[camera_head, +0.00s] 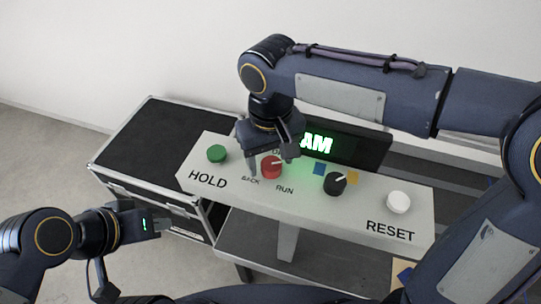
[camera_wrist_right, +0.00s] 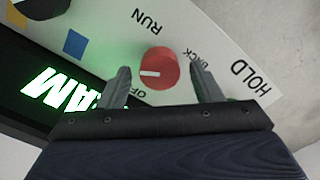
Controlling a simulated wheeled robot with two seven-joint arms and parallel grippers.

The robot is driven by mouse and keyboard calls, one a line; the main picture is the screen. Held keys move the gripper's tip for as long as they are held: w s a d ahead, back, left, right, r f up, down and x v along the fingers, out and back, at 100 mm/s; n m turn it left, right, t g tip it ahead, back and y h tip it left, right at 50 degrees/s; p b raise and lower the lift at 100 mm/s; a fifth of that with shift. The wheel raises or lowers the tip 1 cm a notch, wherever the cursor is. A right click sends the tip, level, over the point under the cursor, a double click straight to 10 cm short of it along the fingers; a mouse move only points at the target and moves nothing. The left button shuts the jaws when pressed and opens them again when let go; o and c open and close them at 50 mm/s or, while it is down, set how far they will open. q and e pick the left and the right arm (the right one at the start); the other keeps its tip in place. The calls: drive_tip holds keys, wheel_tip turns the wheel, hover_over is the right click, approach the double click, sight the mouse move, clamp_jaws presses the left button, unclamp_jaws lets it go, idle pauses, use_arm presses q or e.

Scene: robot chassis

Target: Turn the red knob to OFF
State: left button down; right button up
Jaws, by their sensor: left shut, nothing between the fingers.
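The red knob (camera_head: 266,172) sits on a white panel (camera_head: 230,183) with OFF, RUN and BACK labels around it. It also shows in the right wrist view (camera_wrist_right: 160,60). Its white pointer line points left there, between RUN and OFF. My right gripper (camera_head: 272,160) is open over the knob. In the right wrist view one finger is on each side of the knob, with a visible gap on both sides. My left gripper (camera_head: 165,223) is shut and empty, left of the panel.
On the panel are a green HOLD button (camera_head: 217,153), a black knob (camera_head: 335,184) and a white RESET button (camera_head: 398,202). A lit display (camera_head: 350,148) stands behind. A black case (camera_head: 150,140) is at left. Bare floor lies at far left.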

drive_tip(key=c, duration=0.9)
drive_tip(key=shift+c, duration=0.2)
drive_tip(key=shift+n, duration=0.3)
drive_tip(key=n+p, duration=0.2)
drive_tip(key=n, duration=0.2)
drive_tip(key=shift+r+n, duration=0.15)
drive_tip(key=shift+n, duration=0.15)
drive_tip(key=n+p, duration=0.1)
drive_tip(key=n, duration=0.2)
drive_tip(key=shift+a+n, duration=0.1)
drive_tip(key=shift+n, duration=0.2)
drive_tip(key=shift+s+n+p, duration=0.1)
drive_tip(key=shift+n+p, duration=0.45)
drive_tip(key=shift+n, duration=0.95)
drive_tip(key=o, duration=1)
